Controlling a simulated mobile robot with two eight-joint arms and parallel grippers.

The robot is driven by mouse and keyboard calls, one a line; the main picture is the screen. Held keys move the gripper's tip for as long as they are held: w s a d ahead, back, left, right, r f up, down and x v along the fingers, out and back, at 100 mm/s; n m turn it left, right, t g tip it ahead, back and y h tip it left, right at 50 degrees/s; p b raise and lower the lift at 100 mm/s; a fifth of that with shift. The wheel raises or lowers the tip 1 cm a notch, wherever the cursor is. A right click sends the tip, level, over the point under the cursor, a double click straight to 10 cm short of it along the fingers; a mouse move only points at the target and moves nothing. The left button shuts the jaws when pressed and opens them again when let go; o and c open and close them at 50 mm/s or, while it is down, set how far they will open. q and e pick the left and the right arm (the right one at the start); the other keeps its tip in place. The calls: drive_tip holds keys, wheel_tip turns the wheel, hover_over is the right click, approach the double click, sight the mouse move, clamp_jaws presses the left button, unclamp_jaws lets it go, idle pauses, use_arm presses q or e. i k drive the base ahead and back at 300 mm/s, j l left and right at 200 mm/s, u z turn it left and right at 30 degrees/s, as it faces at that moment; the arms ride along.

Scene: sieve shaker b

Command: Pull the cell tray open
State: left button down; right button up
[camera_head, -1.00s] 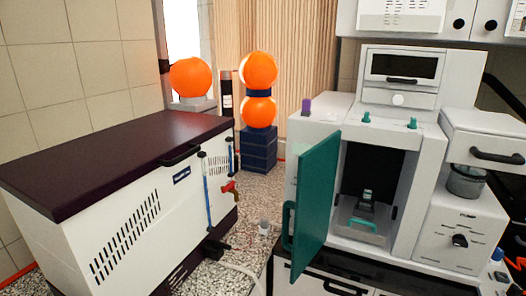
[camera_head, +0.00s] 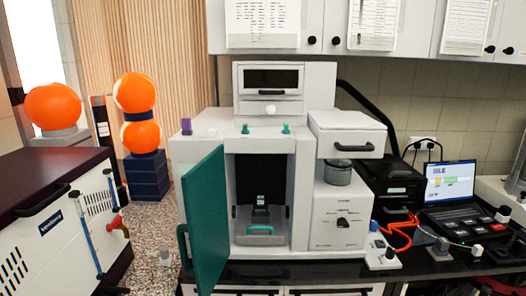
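The white machine (camera_head: 219,152) stands on the dark counter with its teal door (camera_head: 205,215) swung open to the left. Inside its dark chamber, low down, is the cell tray (camera_head: 242,238), pale grey with a teal handle (camera_head: 261,230) at its front. A small dark block with a light top (camera_head: 261,205) stands behind the handle. The tray appears to sit within the chamber opening. Neither of my grippers is in view.
The open door stands out at the chamber's left. A white unit with a dark knob (camera_head: 345,221) adjoins on the right. Further right are a laptop (camera_head: 449,185) and red cables (camera_head: 398,236). A white chest (camera_head: 65,235) stands at left.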

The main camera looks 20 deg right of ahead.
sight(261, 218)
drive_tip(key=i+l+u, duration=0.2)
drive_tip(key=i+l, duration=0.6)
drive_tip(key=i, duration=0.1)
